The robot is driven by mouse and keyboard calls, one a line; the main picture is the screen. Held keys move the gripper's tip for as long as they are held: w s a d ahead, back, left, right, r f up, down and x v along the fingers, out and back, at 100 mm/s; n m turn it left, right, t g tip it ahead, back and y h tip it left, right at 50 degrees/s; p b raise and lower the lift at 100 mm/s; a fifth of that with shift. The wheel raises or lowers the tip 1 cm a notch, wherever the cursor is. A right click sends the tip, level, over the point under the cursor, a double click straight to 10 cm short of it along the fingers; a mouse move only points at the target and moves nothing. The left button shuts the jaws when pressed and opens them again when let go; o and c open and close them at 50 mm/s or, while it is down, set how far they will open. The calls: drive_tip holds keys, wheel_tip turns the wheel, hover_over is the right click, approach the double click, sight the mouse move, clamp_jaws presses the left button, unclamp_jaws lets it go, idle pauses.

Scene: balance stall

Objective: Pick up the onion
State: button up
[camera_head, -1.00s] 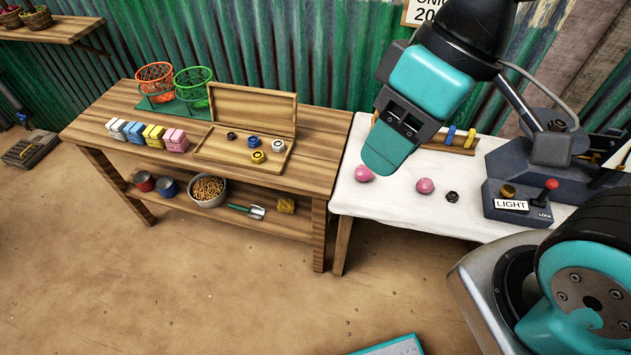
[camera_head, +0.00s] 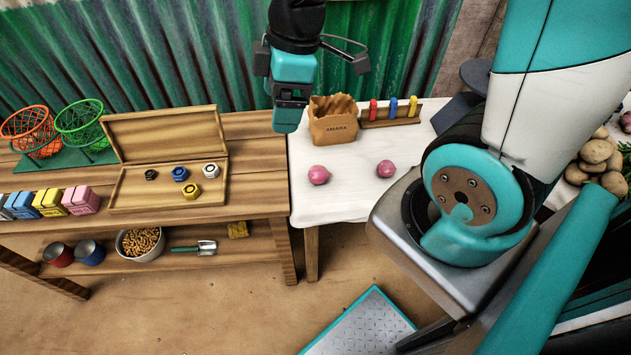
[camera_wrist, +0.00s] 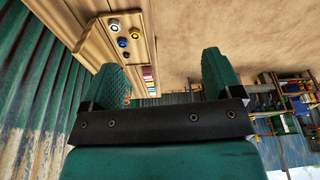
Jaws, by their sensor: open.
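Two pink round onions lie apart on the white cloth; the left onion (camera_head: 318,175) is near the cloth's left side and the right onion (camera_head: 386,168) is closer to my arm. My gripper (camera_head: 288,117) hangs at the cloth's back left, above and behind the left onion in the picture, touching neither. In the wrist view my gripper (camera_wrist: 165,78) has its two teal fingers wide apart with nothing held between them. No onion shows in the wrist view.
The white-covered table (camera_head: 345,200) has clear room around the onions. A wooden box with nuts (camera_head: 130,197) lies on the left table.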

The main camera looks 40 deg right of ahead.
sight(320, 169)
drive_tip(key=w+d+f+n+h+b, duration=0.1)
drive_tip(key=w+d+f+n+b, duration=0.15)
drive_tip(key=d+f, duration=0.45)
drive_tip(key=w+d+f+n+h+b, duration=0.1)
drive_tip(key=d+f+n+b, duration=0.1)
drive_tip(key=d+f+n, duration=0.45)
drive_tip(key=f, duration=0.4)
drive_tip(key=f+m, duration=0.1)
drive_tip(key=f, duration=0.4)
drive_tip(key=w+a+f+m, duration=0.1)
drive_tip(key=f, duration=0.3)
drive_tip(key=shift+f, duration=0.15)
drive_tip(key=shift+w+f+p, duration=0.15)
drive_tip(key=shift+f+p, duration=0.15)
drive_tip(key=shift+f, duration=1.15)
drive_tip(key=shift+w+f+p, duration=0.1)
drive_tip(key=shift+f+p, duration=0.15)
drive_tip(key=shift+f, duration=1.15)
drive_tip(key=shift+c, duration=0.5)
drive_tip(key=c, duration=0.9)
